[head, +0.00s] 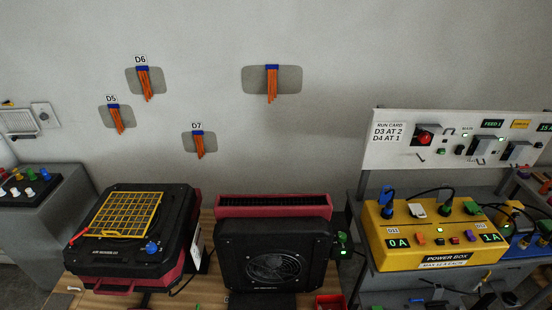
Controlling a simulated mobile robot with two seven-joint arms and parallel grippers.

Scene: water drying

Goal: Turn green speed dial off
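A small green knob-like part (342,237) sits at the right side of the black fan unit (236,256), near its upper right corner. It looks like the green speed dial, but it is too small to read its setting. Another unit, the left air mover (120,258), has a blue knob (152,247) and a yellow grille (128,218) on top. Neither of my grippers is in the head view.
A yellow power box (425,262) with plugs, switches and displays reading 0A and 1A stands on the right bench. Behind it is a white panel (440,150). A grey cabinet (45,215) with coloured knobs stands at left. Orange streamers hang on the wall.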

